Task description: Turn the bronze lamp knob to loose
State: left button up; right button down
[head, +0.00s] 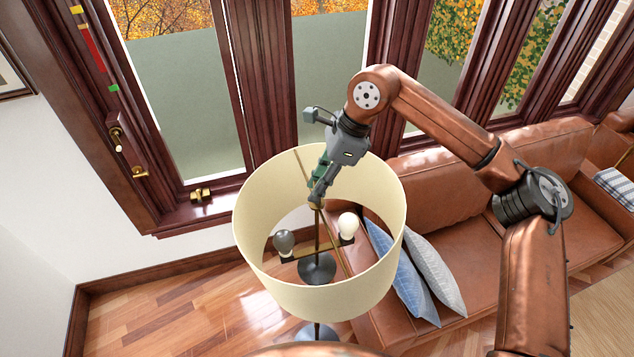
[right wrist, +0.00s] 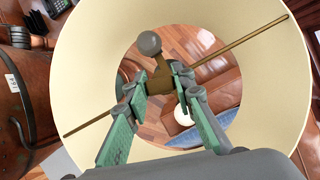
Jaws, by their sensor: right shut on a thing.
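The floor lamp has a cream drum shade (head: 262,205), open at the top, with a thin bronze bar across its opening. My right gripper (head: 316,196) reaches down into the shade from above. In the right wrist view its green-padded fingers are shut on the bronze lamp knob (right wrist: 160,82) at the middle of the bar. In the head view the fingertips mostly hide the knob. Below it, inside the shade, are a grey bulb (head: 284,243) and a white bulb (head: 348,225). I cannot tell how far the knob is turned. My left gripper is not in view.
A brown leather sofa (head: 480,225) with blue cushions (head: 407,285) stands right of the lamp. Behind are dark wood windows with a brass latch (head: 201,195) on the sill. The wooden floor (head: 170,315) left of the lamp is clear. The shade's rim surrounds my gripper.

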jog(key=shift+r+n+g+p, duration=0.1)
jog(key=shift+n+g+p, duration=0.35)
jog(key=shift+n, duration=0.85)
jog(key=c, duration=1.6)
grip_release()
jog(key=v, duration=1.1)
jog(key=shift+w+r, duration=0.25)
jog(key=shift+r, duration=0.15)
